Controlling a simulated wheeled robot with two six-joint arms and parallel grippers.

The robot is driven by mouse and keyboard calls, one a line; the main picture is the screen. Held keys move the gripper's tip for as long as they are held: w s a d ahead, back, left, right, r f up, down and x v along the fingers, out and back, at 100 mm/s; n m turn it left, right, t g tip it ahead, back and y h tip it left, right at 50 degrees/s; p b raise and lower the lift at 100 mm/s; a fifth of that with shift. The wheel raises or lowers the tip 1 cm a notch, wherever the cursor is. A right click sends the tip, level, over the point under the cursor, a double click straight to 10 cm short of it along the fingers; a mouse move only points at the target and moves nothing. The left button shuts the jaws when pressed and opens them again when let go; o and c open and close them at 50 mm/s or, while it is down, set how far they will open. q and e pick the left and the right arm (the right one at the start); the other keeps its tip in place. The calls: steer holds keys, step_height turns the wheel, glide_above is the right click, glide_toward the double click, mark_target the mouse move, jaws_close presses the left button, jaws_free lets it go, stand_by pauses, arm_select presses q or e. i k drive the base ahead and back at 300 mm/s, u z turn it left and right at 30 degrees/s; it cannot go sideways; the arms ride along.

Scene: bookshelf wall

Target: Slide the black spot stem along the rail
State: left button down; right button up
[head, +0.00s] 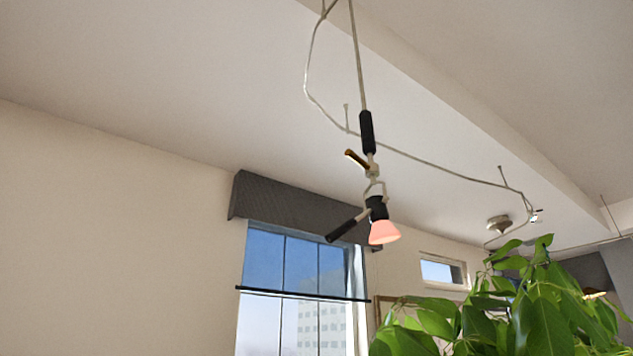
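A spot stem (358,65) hangs down from the top edge of the head view. It is a thin light-coloured rod with a black grip (367,132) at its lower part. Below it are a brown side handle (357,160), a pale joint, a black side handle (347,226) and a lamp head with a glowing pinkish shade (384,233). The curved metal rail (430,163) runs under the ceiling from the top to the right. The stem's top end is out of the frame, so I cannot tell where it meets the rail. Neither gripper shows.
A leafy green plant (540,310) fills the lower right. A window (300,290) with a dark valance (290,210) is behind the lamp. A small window (443,271) and a round ceiling fixture (499,224) are farther right. Space left of the lamp looks clear.

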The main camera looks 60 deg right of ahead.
mark_target(366, 124)
steer(key=u, duration=0.7)
steer(key=i, duration=1.6)
steer(key=z, duration=4.05)
